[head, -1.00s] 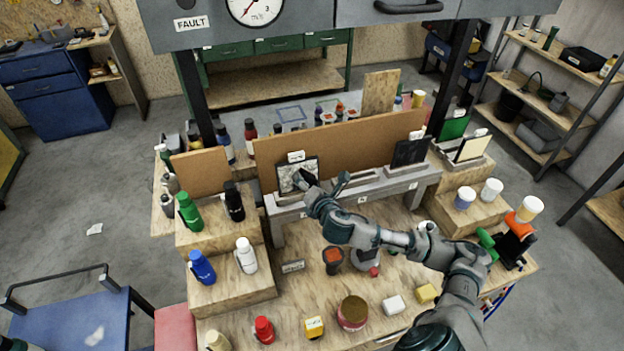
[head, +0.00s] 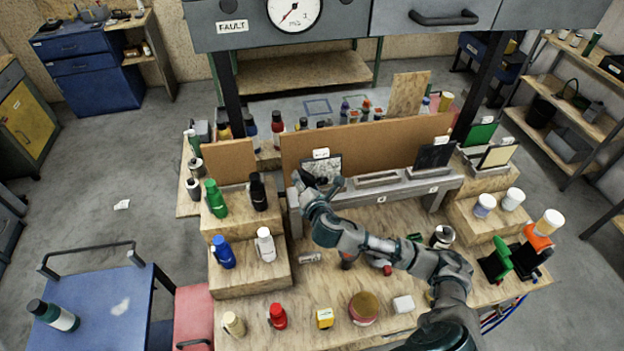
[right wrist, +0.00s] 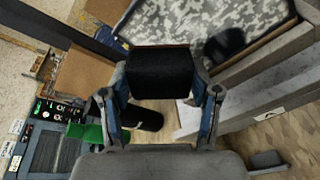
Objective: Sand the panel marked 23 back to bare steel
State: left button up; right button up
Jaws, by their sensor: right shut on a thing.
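A panel (head: 327,164) with a mottled grey and white face stands at the left end of a grey rack (head: 410,188). A small white tag sits above it; I cannot read its number. In the right wrist view the mottled face (right wrist: 215,18) fills the top. My right gripper (head: 318,184) is in front of the panel's lower part and hides some of it. It is shut on a black block (right wrist: 160,75), which is right by the panel's lower edge; I cannot tell whether they touch. My left gripper is not in view.
A dark panel (head: 434,155) and a cream panel (head: 497,156) stand to the right. A brown board (head: 385,142) rises behind the rack. Bottles stand on wooden steps (head: 242,280) at left. Jars and small blocks line the bench's front. A grey gauge box (head: 385,25) hangs above.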

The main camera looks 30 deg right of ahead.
aim_at(341, 166)
jog(key=shift+w+r+p, duration=0.2)
jog(key=shift+r+p, duration=0.95)
jog(key=shift+p, duration=0.05)
jog(key=shift+s+d+f, duration=0.1)
jog(key=shift+s+d, duration=0.05)
jog(key=shift+d, duration=0.45)
jog(key=shift+s+d, duration=0.15)
jog(key=shift+d, duration=0.4)
jog(key=shift+s+d+f, duration=0.1)
jog(key=shift+s+d, duration=0.15)
jog(key=shift+d, duration=0.75)
jog(key=shift+s+d, duration=0.25)
jog(key=shift+d, duration=0.65)
jog(key=shift+s+d, duration=0.2)
jog(key=shift+d, duration=0.7)
jog(key=shift+s+d, duration=0.3)
jog(key=shift+d, duration=0.7)
jog(key=shift+s+d, duration=0.25)
jog(key=shift+d, duration=0.75)
jog(key=shift+s, duration=0.1)
jog(key=shift+a+f+v, duration=0.1)
jog(key=shift+a+v, duration=0.1)
jog(key=shift+v, duration=1.25)
jog(key=shift+a+f+v, duration=0.1)
jog(key=shift+a+v, duration=0.1)
jog(key=shift+v, duration=1.25)
